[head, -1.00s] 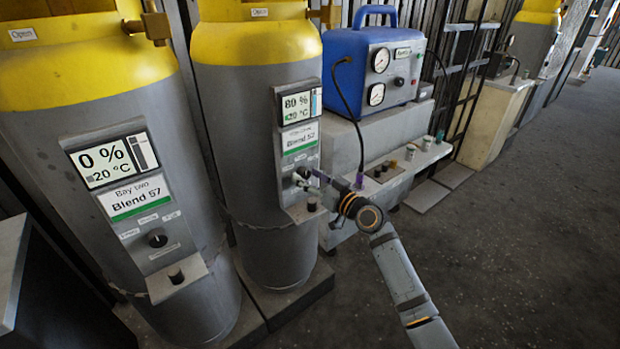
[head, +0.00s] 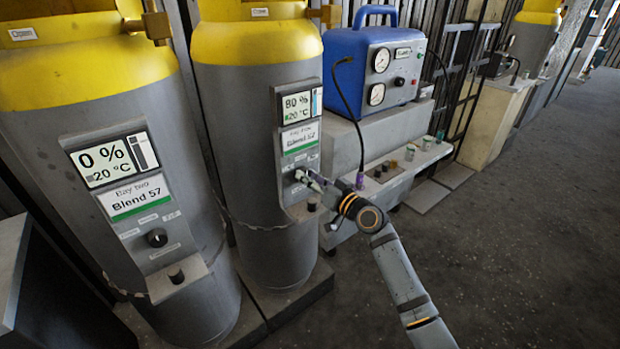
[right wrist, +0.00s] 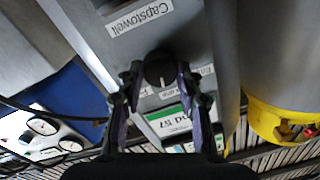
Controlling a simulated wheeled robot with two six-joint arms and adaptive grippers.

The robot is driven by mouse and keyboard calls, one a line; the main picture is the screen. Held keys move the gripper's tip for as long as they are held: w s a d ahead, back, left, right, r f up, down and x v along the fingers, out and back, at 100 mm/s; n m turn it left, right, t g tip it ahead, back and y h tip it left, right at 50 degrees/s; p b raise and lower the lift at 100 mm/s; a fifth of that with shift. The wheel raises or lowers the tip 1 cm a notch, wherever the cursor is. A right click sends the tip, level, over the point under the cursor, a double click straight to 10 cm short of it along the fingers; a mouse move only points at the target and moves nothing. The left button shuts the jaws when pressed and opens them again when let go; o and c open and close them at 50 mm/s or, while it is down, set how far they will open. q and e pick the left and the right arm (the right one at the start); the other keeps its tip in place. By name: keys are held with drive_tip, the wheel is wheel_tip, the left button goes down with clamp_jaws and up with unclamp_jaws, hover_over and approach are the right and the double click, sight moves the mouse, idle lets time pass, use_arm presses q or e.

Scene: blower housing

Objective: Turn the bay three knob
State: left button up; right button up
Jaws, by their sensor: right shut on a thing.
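The bay three panel (head: 299,120) is on the middle grey cylinder with the yellow top; its display reads 80 % and about -20 °C. The black bay three knob (right wrist: 158,67) shows in the right wrist view, with a light mark on its face. My right gripper (head: 306,179) reaches the panel from the right, and its fingers hide most of the knob in the head view. In the right wrist view the two fingers stand on either side of the knob, shut on it. My left gripper is not in view.
The bay two cylinder (head: 80,215) stands at the left, with its own knob (head: 157,238) and a 0 % display. A small ledge with a black knob (head: 312,204) juts out below my right gripper. A blue gauge box (head: 372,65) stands behind. The floor at right is clear.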

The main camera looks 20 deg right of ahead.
drive_tip(key=m, duration=0.2)
drive_tip(key=shift+m, duration=0.4)
drive_tip(key=m, duration=0.2)
drive_tip(key=shift+m+p, duration=0.35)
drive_tip(key=shift+m, duration=0.05)
drive_tip(key=m+p, duration=0.1)
drive_tip(key=m, duration=0.2)
drive_tip(key=shift+f+m, duration=0.1)
drive_tip(key=shift+m, duration=0.3)
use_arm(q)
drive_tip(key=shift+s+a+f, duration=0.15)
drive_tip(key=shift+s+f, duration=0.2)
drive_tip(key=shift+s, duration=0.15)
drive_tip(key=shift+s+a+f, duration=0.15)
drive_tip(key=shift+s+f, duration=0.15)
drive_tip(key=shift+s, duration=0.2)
use_arm(e)
drive_tip(key=shift+m, duration=0.3)
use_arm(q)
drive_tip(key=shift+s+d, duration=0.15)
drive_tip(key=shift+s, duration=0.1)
use_arm(e)
drive_tip(key=o, duration=0.8)
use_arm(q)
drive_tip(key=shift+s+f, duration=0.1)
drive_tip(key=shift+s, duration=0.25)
use_arm(e)
drive_tip(key=o, duration=0.4)
